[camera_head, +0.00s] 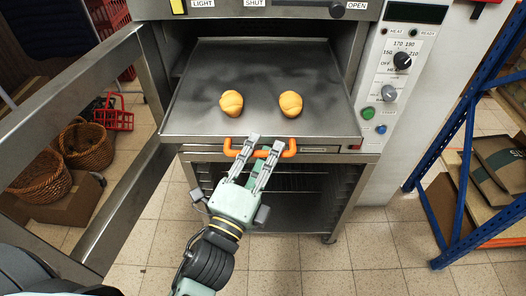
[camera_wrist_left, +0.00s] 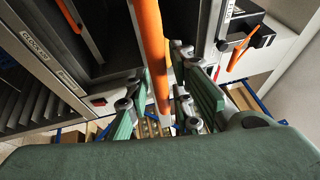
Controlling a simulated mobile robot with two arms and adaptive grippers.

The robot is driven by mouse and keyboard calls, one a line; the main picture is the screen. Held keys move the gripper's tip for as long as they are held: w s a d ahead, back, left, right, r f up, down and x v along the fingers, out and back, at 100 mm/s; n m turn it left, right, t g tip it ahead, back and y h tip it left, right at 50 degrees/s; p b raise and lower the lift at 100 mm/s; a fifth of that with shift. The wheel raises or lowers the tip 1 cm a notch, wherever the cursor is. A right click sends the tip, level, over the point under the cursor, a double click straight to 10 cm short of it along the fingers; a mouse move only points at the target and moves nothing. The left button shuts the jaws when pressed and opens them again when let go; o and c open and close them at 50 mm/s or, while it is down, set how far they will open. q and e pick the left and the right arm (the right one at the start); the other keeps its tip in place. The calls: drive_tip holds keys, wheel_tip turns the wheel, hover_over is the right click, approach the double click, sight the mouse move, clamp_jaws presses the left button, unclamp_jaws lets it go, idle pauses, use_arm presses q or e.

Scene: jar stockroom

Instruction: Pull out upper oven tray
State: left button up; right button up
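The upper oven tray (camera_head: 262,75) is a flat grey metal sheet bearing two golden-brown buns, the left bun (camera_head: 231,103) and the right bun (camera_head: 290,104). Its front edge is at the oven's mouth. An orange handle (camera_head: 233,151) is on its front. My left gripper (camera_head: 265,144) is at this handle, with its fingers apart. In the left wrist view the orange bar (camera_wrist_left: 154,50) runs between the fingers, with some room seeming to show beside it; firm contact cannot be made out. My right gripper is in neither view.
The oven door (camera_head: 107,85) stands open on the left. A rack (camera_head: 290,183) with several levels is below the tray. The control panel (camera_head: 398,72) is at the right. A blue shelf frame (camera_head: 463,165) holds cardboard boxes. Baskets (camera_head: 87,146) stand at left. The tiled floor in front is clear.

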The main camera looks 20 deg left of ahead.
sight(263, 132)
use_arm(q)
clamp_jaws()
drive_tip(key=shift+w+a+r, duration=0.1)
drive_tip(key=shift+w, duration=0.15)
drive_tip(key=w+p, duration=0.1)
drive_tip(key=w, duration=0.1)
drive_tip(key=w+a+p, duration=0.1)
drive_tip(key=w, duration=0.2)
drive_tip(key=shift+a, duration=0.2)
drive_tip(key=shift+w+a+f, duration=0.15)
drive_tip(key=shift+w+f, duration=0.05)
drive_tip(key=shift+w, duration=0.1)
drive_tip(key=shift+s, duration=0.15)
drive_tip(key=shift+o, duration=1.8)
unclamp_jaws()
drive_tip(key=shift+r, duration=0.1)
